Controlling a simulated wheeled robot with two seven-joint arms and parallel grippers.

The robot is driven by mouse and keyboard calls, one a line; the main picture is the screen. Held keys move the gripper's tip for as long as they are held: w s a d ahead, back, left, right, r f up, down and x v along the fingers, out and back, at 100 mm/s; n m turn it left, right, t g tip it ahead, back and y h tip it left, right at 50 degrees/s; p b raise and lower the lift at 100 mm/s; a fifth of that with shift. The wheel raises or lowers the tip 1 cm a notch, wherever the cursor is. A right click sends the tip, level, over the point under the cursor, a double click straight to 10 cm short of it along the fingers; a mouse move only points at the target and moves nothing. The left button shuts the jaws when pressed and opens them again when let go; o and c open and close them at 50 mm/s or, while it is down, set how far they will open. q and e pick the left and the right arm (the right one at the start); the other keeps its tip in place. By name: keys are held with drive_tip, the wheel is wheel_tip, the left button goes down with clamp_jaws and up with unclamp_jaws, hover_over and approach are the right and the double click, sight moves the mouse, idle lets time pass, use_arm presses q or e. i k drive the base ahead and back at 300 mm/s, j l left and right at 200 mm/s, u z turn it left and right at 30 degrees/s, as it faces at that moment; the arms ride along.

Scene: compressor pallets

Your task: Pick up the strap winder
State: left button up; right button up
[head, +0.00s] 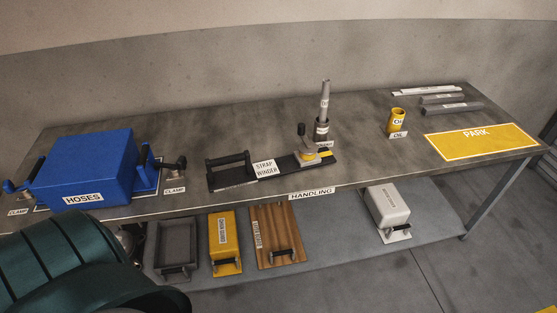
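The strap winder (237,178) lies on the grey workbench near its front edge, in the middle of the head view. It has a long, flat black base with a black bar handle (228,160) at its left end. A white label reading STRAP WINDER (265,168) is at its middle. An upright knob and a yellow part (324,152) are at its right end. Nothing is holding it. Neither of my grippers is in view.
A blue HOSES box (85,165) stands left, between clamps. Behind the winder's right end is an upright tool in a holder (321,130). A yellow oil can (397,120) and yellow PARK mat (482,141) are right. A green ribbed object (65,255) fills the lower left.

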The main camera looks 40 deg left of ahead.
sight(249, 173)
drive_tip(key=j, duration=0.4)
drive_tip(key=k+j+z, duration=0.1)
drive_tip(key=j, duration=0.25)
drive_tip(key=k+j, duration=0.15)
drive_tip(key=j, duration=0.25)
drive_tip(key=j+z, duration=0.1)
drive_tip(key=j, duration=0.25)
drive_tip(key=k, duration=0.05)
